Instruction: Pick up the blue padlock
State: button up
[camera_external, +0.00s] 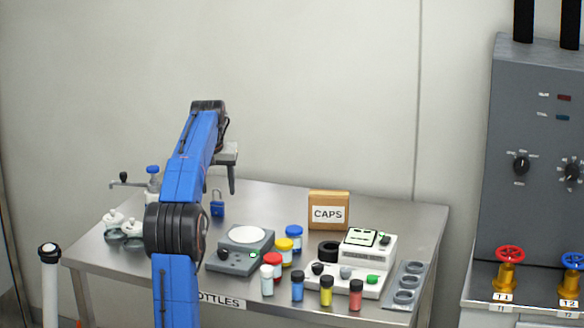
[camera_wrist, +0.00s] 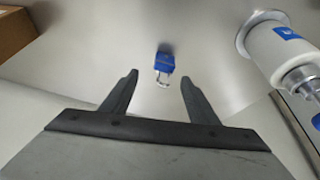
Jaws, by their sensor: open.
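The blue padlock (camera_external: 217,208) stands on the steel table, its shackle pointing up, just right of my blue arm in the external view. In the wrist view the padlock (camera_wrist: 165,63) lies ahead of and between the fingertips, with its silver shackle towards me. My gripper (camera_wrist: 158,80) is open and empty, its two dark fingers apart. In the external view my gripper (camera_external: 232,185) hangs above the table, close to the padlock and up and right of it in the picture. One finger is mostly hidden there.
A white canister with a blue label (camera_wrist: 285,50) stands right of the padlock in the wrist view. The CAPS box (camera_external: 328,211), a grey scale (camera_external: 240,262), several capped bottles and a white device (camera_external: 368,247) occupy the table. Bare steel surrounds the padlock's right side.

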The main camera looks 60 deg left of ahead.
aim_at(218, 202)
jog(key=shift+a+x, duration=0.15)
jog(key=shift+x, duration=1.3)
jog(key=shift+a+x, duration=0.1)
jog(key=shift+x, duration=1.3)
jog(key=shift+s+r, duration=0.1)
jog(key=shift+s, duration=0.1)
jog(key=c, duration=1.2)
